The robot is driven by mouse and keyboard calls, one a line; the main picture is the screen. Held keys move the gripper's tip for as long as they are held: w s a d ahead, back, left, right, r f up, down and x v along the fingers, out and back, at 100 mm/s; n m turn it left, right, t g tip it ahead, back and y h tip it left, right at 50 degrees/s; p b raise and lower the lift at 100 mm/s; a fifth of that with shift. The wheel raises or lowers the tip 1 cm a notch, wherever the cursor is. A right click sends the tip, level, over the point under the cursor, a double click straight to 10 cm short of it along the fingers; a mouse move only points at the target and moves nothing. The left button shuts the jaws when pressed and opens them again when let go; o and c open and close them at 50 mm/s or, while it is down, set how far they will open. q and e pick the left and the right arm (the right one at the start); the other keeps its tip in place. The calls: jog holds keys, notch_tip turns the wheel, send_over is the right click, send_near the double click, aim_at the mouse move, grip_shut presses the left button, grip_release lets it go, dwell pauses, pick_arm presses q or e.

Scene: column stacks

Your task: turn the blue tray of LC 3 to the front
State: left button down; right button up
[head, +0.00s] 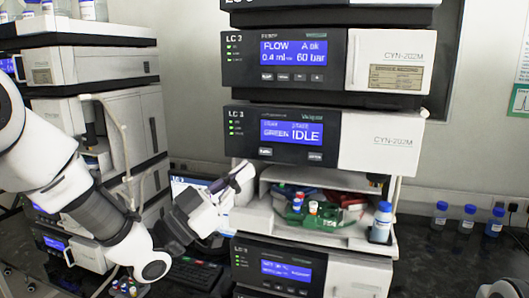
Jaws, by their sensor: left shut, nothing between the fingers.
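The LC 3 stack (333,155) fills the middle of the head view. Its open bay (262,216) holds coloured trays with small vials. A green tray (325,222) is at the front. My left gripper (242,180) is shut and empty at the left edge of the bay, apart from the green tray. I cannot tell whether it touches the bay's edge.
A blue-capped bottle (381,224) stands at the bay's right corner. Modules above and below bound the bay. Another instrument stack (92,65) stands left. Several blue-capped bottles (467,219) stand on the dark bench at right.

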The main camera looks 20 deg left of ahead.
aim_at(265, 151)
pick_arm(q)
jog(key=shift+w+d+p, duration=0.2)
jog(key=shift+w+p, duration=0.65)
jog(key=shift+w, duration=3.5)
jog(key=shift+w, duration=0.4)
